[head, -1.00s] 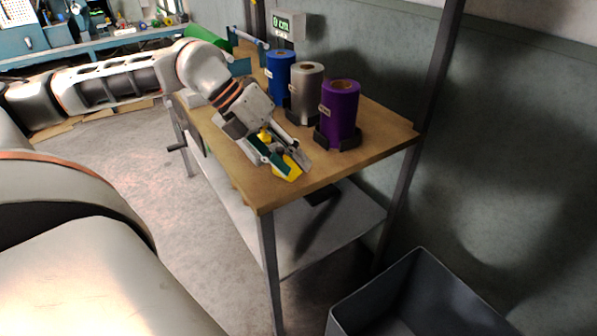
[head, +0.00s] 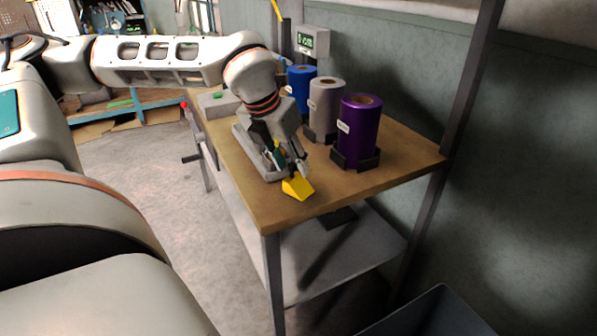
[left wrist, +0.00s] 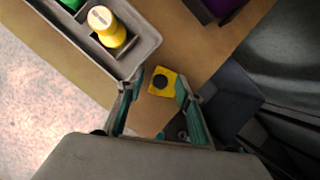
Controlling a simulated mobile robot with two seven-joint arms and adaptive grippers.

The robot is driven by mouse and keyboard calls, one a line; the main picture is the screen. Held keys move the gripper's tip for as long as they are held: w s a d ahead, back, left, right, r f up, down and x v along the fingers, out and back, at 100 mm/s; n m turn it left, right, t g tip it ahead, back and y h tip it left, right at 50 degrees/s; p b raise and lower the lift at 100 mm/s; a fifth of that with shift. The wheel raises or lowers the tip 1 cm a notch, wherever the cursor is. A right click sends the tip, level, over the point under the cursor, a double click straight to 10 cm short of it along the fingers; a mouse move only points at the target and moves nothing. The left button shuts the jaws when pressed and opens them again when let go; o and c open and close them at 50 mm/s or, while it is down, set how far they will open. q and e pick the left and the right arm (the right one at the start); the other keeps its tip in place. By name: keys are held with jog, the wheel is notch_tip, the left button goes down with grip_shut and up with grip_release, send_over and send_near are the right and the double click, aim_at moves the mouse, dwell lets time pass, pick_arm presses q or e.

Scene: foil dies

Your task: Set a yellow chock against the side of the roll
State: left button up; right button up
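A yellow chock (head: 298,187) lies on the wooden table top near its front edge. In the left wrist view the yellow chock (left wrist: 172,78) shows a round black knob on top. My left gripper (head: 290,168) points down at it from just above. In the left wrist view the left gripper's (left wrist: 160,88) two fingers stand apart, with the chock between and just beyond their tips; I see no clear grip. Three upright rolls, purple (head: 359,132), silver (head: 325,108) and blue (head: 300,88), stand behind it. Which one the task means is not shown. My right gripper is out of view.
A grey tray (left wrist: 146,40) beside the chock holds a yellow piece with a pale round top (left wrist: 106,27) and something green. Dark holders (head: 370,163) surround the roll bases. A display box (head: 312,40) hangs behind. A grey bin (head: 440,312) stands on the floor. The table's front right is clear.

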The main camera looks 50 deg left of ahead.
pick_arm(q)
jog(key=shift+x, duration=0.75)
jog(key=shift+r, duration=0.1)
grip_shut()
